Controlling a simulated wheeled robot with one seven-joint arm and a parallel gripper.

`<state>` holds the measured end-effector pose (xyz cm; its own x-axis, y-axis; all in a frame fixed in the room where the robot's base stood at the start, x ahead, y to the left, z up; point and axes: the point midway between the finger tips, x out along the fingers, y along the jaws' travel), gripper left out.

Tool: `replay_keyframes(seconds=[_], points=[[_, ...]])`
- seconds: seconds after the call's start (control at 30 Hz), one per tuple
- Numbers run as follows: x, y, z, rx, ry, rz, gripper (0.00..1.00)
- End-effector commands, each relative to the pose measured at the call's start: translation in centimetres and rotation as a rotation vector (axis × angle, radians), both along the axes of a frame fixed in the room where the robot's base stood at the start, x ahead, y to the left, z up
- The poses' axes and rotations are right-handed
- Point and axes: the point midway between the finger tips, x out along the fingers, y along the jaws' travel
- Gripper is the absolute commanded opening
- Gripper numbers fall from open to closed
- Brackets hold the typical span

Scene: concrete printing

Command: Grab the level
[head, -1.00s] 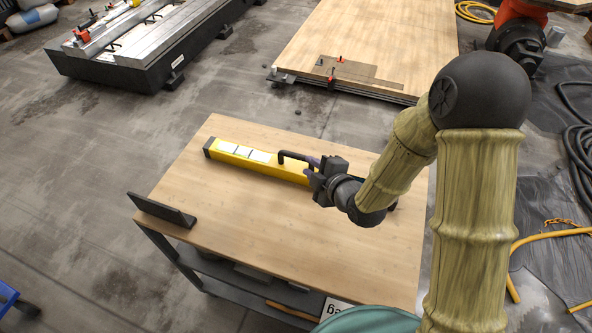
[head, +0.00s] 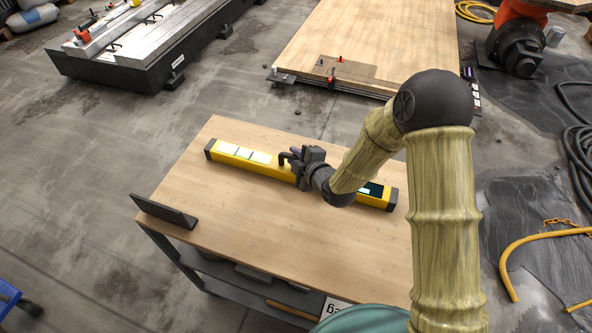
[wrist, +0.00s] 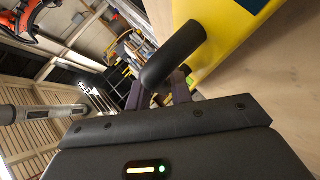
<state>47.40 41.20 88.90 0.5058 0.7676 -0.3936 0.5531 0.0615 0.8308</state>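The level (head: 233,152) is a long yellow bar with dark end caps, lying across the wooden tabletop. Its yellow body also shows at the upper right of the wrist view (wrist: 222,38). Its black handle (wrist: 174,52) reaches down toward my fingers in the wrist view. My gripper (head: 296,158) is at the handle, above the middle of the level. In the wrist view my gripper's two fingers (wrist: 158,92) stand apart, one on each side of the handle's near end. A firm hold does not show. My wrist and forearm hide part of the level in the head view.
The level lies on a wooden-topped cart (head: 240,225). A dark angled plate (head: 164,212) stands at the tabletop's left edge. The front of the tabletop is clear. A large wooden board (head: 375,35) and a metal-topped bench (head: 140,45) stand behind.

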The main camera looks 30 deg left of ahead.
Motion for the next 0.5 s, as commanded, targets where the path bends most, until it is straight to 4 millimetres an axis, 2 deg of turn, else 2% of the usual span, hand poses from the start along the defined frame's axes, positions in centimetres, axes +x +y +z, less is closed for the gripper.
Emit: replay_keyframes(seconds=[0.13,0.5], points=[[0.69,1.03,-0.58,0.0,0.0,0.0,0.22],[0.72,1.08,-0.6,-0.001,-0.001,0.0,0.22]])
